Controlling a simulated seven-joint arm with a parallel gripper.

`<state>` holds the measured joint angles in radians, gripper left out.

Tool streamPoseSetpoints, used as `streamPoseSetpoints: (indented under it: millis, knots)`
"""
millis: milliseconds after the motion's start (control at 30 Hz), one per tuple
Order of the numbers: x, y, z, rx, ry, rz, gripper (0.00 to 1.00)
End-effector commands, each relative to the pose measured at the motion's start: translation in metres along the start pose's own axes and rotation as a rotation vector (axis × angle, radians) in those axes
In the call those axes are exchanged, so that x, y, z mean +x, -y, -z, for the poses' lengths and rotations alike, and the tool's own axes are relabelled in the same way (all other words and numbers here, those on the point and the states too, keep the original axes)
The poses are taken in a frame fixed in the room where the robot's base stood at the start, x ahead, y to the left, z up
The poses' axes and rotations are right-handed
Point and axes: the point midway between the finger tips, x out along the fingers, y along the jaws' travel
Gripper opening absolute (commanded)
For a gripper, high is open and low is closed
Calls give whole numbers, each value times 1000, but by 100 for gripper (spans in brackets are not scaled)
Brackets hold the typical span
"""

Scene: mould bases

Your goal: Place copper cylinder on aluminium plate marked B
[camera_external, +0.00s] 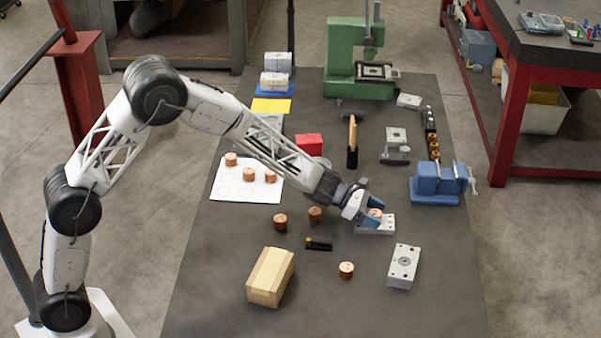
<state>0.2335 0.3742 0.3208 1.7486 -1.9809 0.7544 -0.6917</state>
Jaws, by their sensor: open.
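My gripper (371,215) is open, low over an aluminium plate (380,228) right of the table's middle. A copper cylinder (376,212) is at this plate, between or beside the blue fingertips, which partly hide it. I cannot tell whether the fingers touch it. A second aluminium plate (403,268) lies nearer the front, with no large cylinder on it. I cannot read a letter on either plate. Loose copper cylinders stand on the dark table: one at left (280,222), one beside it (315,214), and one in front (346,270).
A white sheet (224,186) holds more copper cylinders. A cardboard box (270,277) stands front left, and a short black tool (319,244) lies mid-table. A blue vise (437,184) is at right, a green press (345,60) at the back.

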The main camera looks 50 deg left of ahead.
Motion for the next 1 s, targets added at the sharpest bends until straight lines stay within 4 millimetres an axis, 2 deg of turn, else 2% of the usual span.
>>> streamPoseSetpoints:
  millis: [267,467,667,1000]
  knots:
    - [-1,0,-2,0,0,0,67]
    - [-11,0,-4,1,1,0,67]
    - [-31,0,-3,0,1,-1,67]
    - [-75,-1,-3,0,0,-2,67]
